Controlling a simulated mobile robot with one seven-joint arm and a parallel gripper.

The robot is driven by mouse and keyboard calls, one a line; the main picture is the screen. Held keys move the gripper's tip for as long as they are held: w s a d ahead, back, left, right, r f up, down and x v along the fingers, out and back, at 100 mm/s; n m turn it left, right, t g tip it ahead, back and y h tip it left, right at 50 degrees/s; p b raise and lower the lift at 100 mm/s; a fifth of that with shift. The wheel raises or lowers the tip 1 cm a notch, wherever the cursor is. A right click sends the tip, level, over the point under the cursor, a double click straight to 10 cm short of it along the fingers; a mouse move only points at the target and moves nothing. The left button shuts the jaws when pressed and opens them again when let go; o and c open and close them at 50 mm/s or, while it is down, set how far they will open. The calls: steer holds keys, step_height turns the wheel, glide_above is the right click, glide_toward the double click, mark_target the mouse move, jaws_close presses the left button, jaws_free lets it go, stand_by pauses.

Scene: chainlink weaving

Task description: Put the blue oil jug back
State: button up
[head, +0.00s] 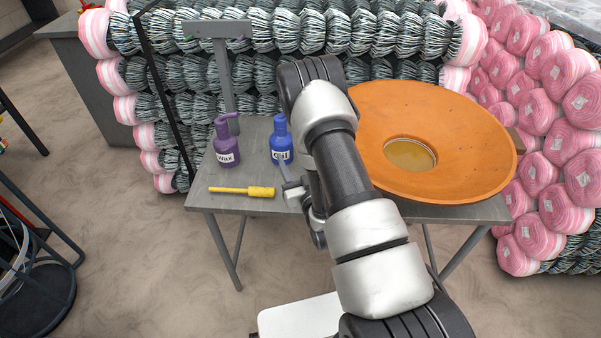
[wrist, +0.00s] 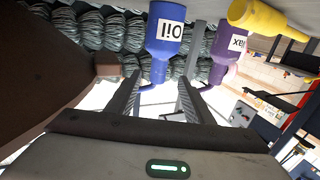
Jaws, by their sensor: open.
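The blue oil jug (head: 281,138) stands upright on the grey table, left of my arm, with its white label facing me. The wrist view is upside down, and there the blue jug (wrist: 166,28) shows beyond my fingers, its spout end seen between them. My gripper (wrist: 160,88) is open, with a finger on each side of the line to the jug. I cannot tell whether the fingers touch it. In the head view my gripper (head: 291,188) is small, partly hidden by my arm, and just in front of the jug.
A purple wax jug (head: 226,143) stands to the left of the blue one. A wide orange bowl (head: 465,150) fills the right side. A grey T-shaped stand (head: 222,62) and stacked wire rolls (head: 300,32) are behind.

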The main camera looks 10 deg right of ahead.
steer(key=s, duration=0.6)
steer(key=w+d+r+g+h, duration=0.1)
steer(key=w+r+g, duration=0.2)
steer(key=w+r, duration=0.55)
steer(key=s+r+g, duration=0.3)
steer(key=s+r, duration=0.2)
steer(key=r, duration=0.5)
steer(key=s+a+r+g, duration=0.1)
steer(key=s+r+g, duration=0.2)
steer(key=s, duration=1)
steer(key=s+a+r+g, duration=0.1)
steer(key=s+r+g, duration=0.2)
steer(key=s+r, duration=0.4)
steer(key=shift+s+r+m, duration=0.15)
steer(key=shift+s+m, duration=0.25)
steer(key=shift+s, duration=3.35)
